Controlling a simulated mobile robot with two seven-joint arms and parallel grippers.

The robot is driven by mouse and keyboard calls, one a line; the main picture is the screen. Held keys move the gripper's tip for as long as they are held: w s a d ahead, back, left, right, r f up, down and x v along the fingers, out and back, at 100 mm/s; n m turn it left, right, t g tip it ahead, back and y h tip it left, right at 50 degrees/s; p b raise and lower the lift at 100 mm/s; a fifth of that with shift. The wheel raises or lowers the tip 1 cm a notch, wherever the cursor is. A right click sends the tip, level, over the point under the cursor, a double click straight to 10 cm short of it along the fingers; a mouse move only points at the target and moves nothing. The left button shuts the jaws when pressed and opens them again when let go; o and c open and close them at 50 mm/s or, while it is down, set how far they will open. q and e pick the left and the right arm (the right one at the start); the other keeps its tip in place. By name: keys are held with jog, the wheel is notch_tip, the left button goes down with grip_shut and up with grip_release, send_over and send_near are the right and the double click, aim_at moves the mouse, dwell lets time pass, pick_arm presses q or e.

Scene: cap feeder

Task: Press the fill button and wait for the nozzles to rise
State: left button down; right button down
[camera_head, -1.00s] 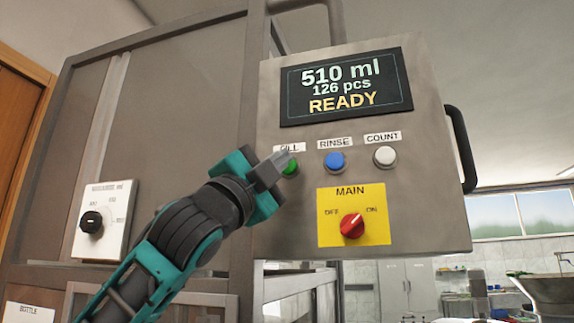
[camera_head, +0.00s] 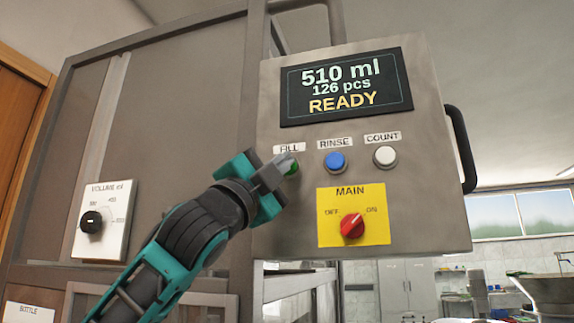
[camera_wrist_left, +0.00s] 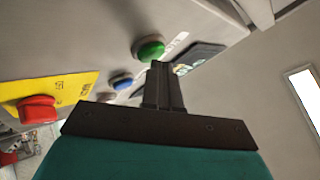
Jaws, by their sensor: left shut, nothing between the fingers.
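The green FILL button (camera_head: 293,167) is on the grey control panel (camera_head: 420,220), partly hidden behind my left gripper (camera_head: 284,163). The gripper is shut and empty, its tip at the button in the head view. In the left wrist view the green button (camera_wrist_left: 149,48) shows just beyond the shut fingertips (camera_wrist_left: 160,66); I cannot tell whether they touch. The display (camera_head: 345,88) reads 510 ml, 126 pcs, READY. No nozzles are in view. My right gripper is not in view.
The blue RINSE button (camera_head: 335,162) and white COUNT button (camera_head: 385,156) sit to the right of FILL. Below is the red MAIN switch (camera_head: 352,225) on a yellow plate, turned toward ON. A black volume knob (camera_head: 91,222) is at left. A black handle (camera_head: 461,150) is on the panel's right side.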

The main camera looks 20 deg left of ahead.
pick_arm(q)
jog(key=shift+w, duration=0.25)
jog(key=shift+s, duration=0.1)
dwell(0.5)
jog(key=shift+s, duration=0.75)
jog(key=shift+s+a+b, duration=0.1)
jog(key=shift+s+b, duration=0.55)
jog(key=shift+s, duration=1.85)
